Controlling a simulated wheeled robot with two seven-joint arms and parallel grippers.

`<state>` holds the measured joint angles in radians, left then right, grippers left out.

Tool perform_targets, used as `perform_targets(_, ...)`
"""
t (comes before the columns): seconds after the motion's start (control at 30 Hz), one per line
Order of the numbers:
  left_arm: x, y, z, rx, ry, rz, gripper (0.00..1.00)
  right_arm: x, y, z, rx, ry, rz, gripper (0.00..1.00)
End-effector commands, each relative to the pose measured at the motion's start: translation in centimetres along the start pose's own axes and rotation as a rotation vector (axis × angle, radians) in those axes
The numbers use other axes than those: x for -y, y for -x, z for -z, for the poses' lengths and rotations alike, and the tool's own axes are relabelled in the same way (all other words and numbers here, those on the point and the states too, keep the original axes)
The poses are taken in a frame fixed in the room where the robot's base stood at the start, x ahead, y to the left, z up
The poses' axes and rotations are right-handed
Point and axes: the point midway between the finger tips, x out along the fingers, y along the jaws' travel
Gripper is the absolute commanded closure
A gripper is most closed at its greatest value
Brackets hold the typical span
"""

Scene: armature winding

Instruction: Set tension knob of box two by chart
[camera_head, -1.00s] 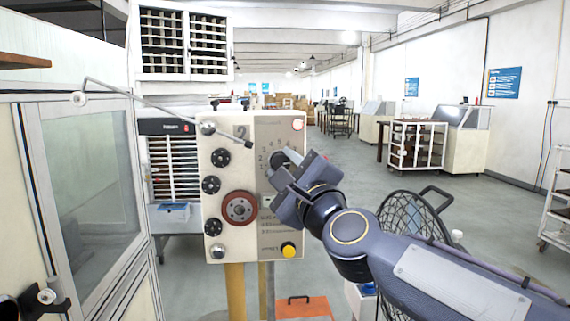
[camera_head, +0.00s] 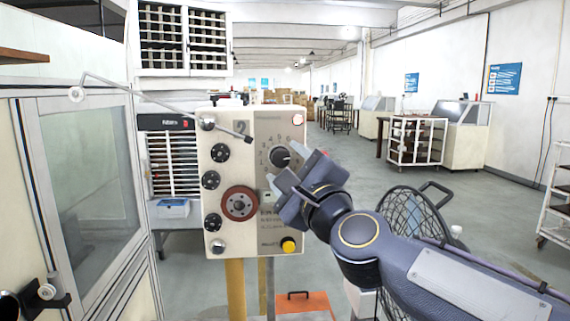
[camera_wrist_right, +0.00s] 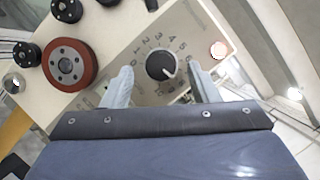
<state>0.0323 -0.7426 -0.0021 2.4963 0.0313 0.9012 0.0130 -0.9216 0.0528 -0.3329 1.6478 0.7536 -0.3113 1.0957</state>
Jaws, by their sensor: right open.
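The box (camera_head: 230,135) marked 2 is a cream control box on a yellow post. Its black tension knob (camera_head: 279,157) sits on the upper right of its face, inside a ring of printed numbers. In the right wrist view the knob (camera_wrist_right: 161,65) shows a white pointer line toward the lower right of the dial. My right gripper (camera_head: 296,172) is open in front of the box, just right of and below the knob. In the wrist view its fingers (camera_wrist_right: 157,88) stand on either side of the knob, apart from it. Printed chart text (camera_head: 271,222) lies lower on the face, partly hidden by the gripper.
A red-brown disc (camera_head: 239,204) and several black dials (camera_head: 212,180) sit on the box's left side. A yellow button (camera_head: 288,245) is at its lower right. A thin metal arm (camera_head: 160,107) crosses the top left. An orange case (camera_head: 304,304) stands below.

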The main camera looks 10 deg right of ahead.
Motion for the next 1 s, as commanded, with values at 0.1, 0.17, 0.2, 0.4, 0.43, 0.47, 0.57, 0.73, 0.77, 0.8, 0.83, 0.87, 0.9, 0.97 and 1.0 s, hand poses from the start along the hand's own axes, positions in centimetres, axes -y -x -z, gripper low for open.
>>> perform_targets(0.1, 0.0, 0.0, 0.0, 0.000, 0.000, 0.000, 0.00, 0.1, 2.3, 0.0, 0.002, -0.004, 0.001, 0.46)
perform_targets(0.17, 0.0, 0.0, 0.0, 0.000, 0.000, 0.000, 0.00, 0.1, 3.4, 0.0, 0.002, -0.003, 0.001, 0.46)
perform_targets(0.2, 0.0, 0.0, 0.0, 0.000, 0.000, 0.000, 0.00, 0.1, 4.0, 0.0, 0.002, -0.002, 0.001, 0.46)
perform_targets(0.4, 0.0, 0.0, 0.0, 0.000, 0.000, 0.000, 0.00, 0.0, 6.0, 0.0, 0.000, 0.001, 0.001, 0.46)
perform_targets(0.43, 0.0, 0.0, 0.0, 0.000, 0.000, 0.000, 0.00, 0.0, 6.1, 0.0, 0.000, 0.001, 0.000, 0.46)
perform_targets(0.47, 0.0, 0.0, 0.0, 0.000, 0.000, 0.000, 0.00, 0.0, 6.2, 0.0, 0.000, 0.001, 0.000, 0.46)
perform_targets(0.57, 0.0, 0.0, 0.0, 0.000, 0.000, 0.000, 0.00, -0.1, 6.3, 0.0, 0.000, 0.001, 0.000, 0.46)
perform_targets(0.73, 0.0, 0.0, 0.0, 0.000, 0.000, 0.000, 0.00, -0.1, 6.3, 0.0, 0.000, 0.002, 0.000, 0.46)
perform_targets(0.77, 0.0, 0.0, 0.0, 0.000, 0.000, 0.000, 0.00, -0.1, 6.3, 0.1, 0.000, 0.006, -0.002, 0.46)
perform_targets(0.8, 0.0, 0.0, 0.0, 0.000, 0.000, 0.000, 0.00, -0.1, 6.5, 0.4, 0.002, 0.021, -0.008, 0.46)
perform_targets(0.83, 0.0, 0.0, 0.0, 0.000, 0.000, 0.000, 0.00, -0.2, 6.7, 0.7, 0.005, 0.043, -0.016, 0.46)
perform_targets(0.87, 0.0, 0.0, 0.0, 0.000, 0.000, 0.000, 0.00, -0.4, 7.0, 1.2, 0.009, 0.075, -0.030, 0.46)
perform_targets(0.9, 0.0, 0.0, 0.0, 0.000, 0.000, 0.000, 0.00, -0.9, 7.7, 2.1, 0.019, 0.137, -0.059, 0.46)
perform_targets(0.97, 0.0, 0.0, 0.0, 0.000, 0.000, 0.000, 0.00, -2.1, 9.3, 3.9, 0.041, 0.272, -0.124, 0.46)
perform_targets(1.0, 0.0, 0.0, 0.0, 0.000, 0.000, 0.000, 0.00, -3.3, 10.9, 5.4, 0.061, 0.387, -0.186, 0.46)
